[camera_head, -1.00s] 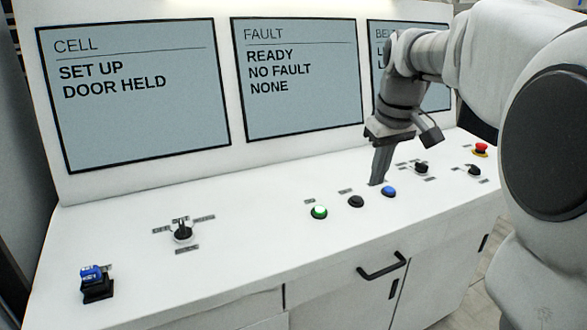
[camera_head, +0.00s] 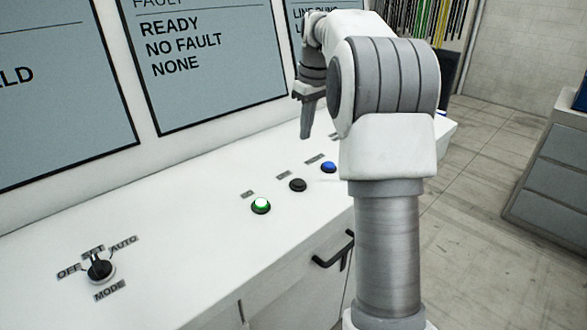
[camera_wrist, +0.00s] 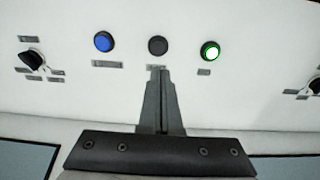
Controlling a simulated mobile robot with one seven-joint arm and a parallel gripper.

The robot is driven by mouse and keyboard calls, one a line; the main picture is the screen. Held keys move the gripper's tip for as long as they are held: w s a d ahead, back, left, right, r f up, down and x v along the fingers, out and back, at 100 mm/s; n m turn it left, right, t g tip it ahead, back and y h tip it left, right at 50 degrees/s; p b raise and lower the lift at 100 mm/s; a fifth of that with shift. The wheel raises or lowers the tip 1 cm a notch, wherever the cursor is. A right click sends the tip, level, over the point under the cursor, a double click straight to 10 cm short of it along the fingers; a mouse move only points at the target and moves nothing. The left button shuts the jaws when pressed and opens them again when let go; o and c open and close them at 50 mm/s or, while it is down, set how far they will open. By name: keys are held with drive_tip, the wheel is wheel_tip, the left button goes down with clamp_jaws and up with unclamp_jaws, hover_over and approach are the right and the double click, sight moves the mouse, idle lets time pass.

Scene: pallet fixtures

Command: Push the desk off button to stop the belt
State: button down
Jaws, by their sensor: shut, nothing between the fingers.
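The white desk (camera_head: 190,235) carries a row of three buttons. They are a lit green button (camera_head: 261,205), a black button (camera_head: 298,185) and a blue button (camera_head: 328,167), each with a small label too small to read. The black button also shows in the wrist view (camera_wrist: 158,46), between the blue button (camera_wrist: 104,41) and the green button (camera_wrist: 209,51). My gripper (camera_head: 305,136) is shut and empty, pointing down above the desk behind the row. In the wrist view its fingertips (camera_wrist: 158,70) line up with the black button and its label, apart from the button as far as I can tell.
A mode knob (camera_head: 101,268) marked OFF, SET and AUTO stands at the desk's left. Screens (camera_head: 205,60) rise behind, one reading READY, NO FAULT, NONE. My arm hides the desk's right part. A drawer handle (camera_head: 334,250) juts from the front.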

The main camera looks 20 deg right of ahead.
sight(298, 182)
drive_tip(key=shift+w+d+f, duration=0.15)
drive_tip(key=shift+w, duration=0.2)
drive_tip(key=f, duration=0.4)
drive_tip(key=w+f, duration=0.1)
drive_tip(key=f, duration=0.8)
drive_tip(key=shift+w+a+f, duration=0.35)
drive_tip(key=shift+w+f, duration=0.05)
drive_tip(key=shift+f, duration=0.1)
